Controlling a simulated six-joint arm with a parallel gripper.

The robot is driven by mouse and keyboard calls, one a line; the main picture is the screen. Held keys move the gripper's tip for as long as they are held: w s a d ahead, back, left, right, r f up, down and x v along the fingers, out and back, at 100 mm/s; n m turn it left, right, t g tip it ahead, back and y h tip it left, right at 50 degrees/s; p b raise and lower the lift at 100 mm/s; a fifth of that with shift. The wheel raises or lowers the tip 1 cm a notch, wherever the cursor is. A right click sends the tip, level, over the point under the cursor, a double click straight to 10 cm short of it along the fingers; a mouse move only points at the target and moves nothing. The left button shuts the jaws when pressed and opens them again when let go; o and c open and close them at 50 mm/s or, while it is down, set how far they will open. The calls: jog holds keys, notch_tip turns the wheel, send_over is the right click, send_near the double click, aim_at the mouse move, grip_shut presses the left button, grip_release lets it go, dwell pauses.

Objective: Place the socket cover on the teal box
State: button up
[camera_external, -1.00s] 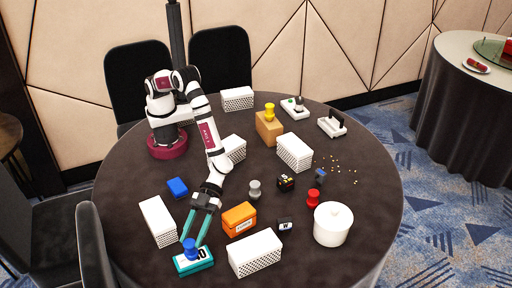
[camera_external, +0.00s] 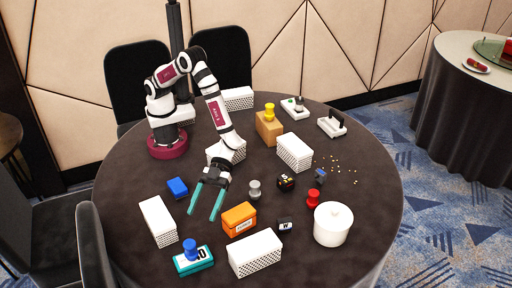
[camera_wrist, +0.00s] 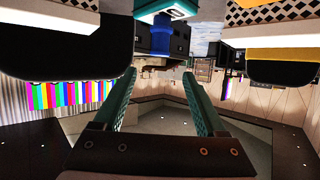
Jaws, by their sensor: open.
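The teal box (camera_external: 205,263) lies near the front left edge of the round table, with white lettering on its label. A blue knobbed piece (camera_external: 190,247), which may be the socket cover, stands upright on its left part. My gripper (camera_external: 202,215) is open and empty, raised behind the box and apart from the piece. In the wrist view, the teal fingers (camera_wrist: 160,74) are spread with nothing between them. The blue piece (camera_wrist: 160,42) and the teal box (camera_wrist: 160,8) show beyond the tips, at the top of the picture.
A white perforated box (camera_external: 157,222) stands left of the teal box, another (camera_external: 255,253) to its right. An orange box (camera_external: 239,219), grey knobbed piece (camera_external: 254,189), blue block (camera_external: 177,187) and lidded white pot (camera_external: 333,224) are also on the table.

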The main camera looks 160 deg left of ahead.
jog(key=s+d+r+g, duration=0.3)
jog(key=s, duration=0.5)
jog(key=s+d+r+m+g+y, duration=0.1)
jog(key=s+d+r+g, duration=0.2)
jog(key=s, duration=0.5)
jog(key=s+d+r+g, duration=0.2)
jog(key=s+r+g, duration=0.1)
jog(key=s, duration=0.5)
jog(key=s+a+n+y, duration=0.4)
jog(key=s+a+y, duration=0.6)
jog(key=s, duration=0.5)
jog(key=shift+a+r+g, duration=0.4)
jog(key=shift+a+r, duration=0.05)
jog(key=shift+a, duration=0.25)
